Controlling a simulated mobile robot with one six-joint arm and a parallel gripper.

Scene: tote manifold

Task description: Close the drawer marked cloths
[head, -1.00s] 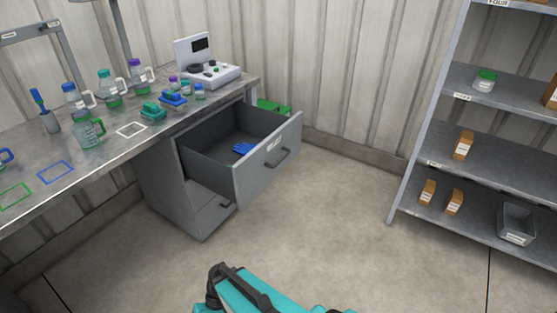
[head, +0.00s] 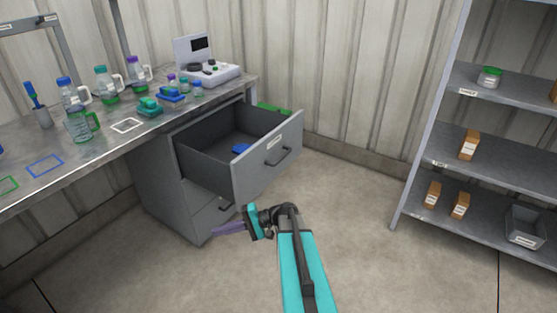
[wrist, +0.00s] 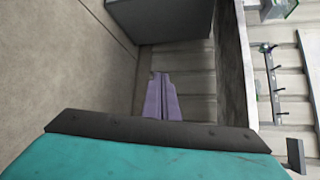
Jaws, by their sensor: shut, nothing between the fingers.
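A grey upper drawer (head: 262,165) stands pulled out of the cabinet under the bench. Its front has a bar handle (head: 278,157) and a small label too small to read. A blue item (head: 240,148) lies inside it. A lower drawer (head: 208,218) is shut. My gripper (head: 214,232) is low in front of the cabinet, below the open drawer in the picture and apart from its handle. Its purple fingers point left and are together, with nothing between them. They also show in the wrist view (wrist: 161,95).
The bench (head: 100,150) carries bottles, small blue and teal items and a white instrument (head: 208,75). A green object (head: 272,108) is behind the drawer. A shelf rack (head: 470,195) with boxes and a grey bin (head: 525,226) stands right. The floor between is clear.

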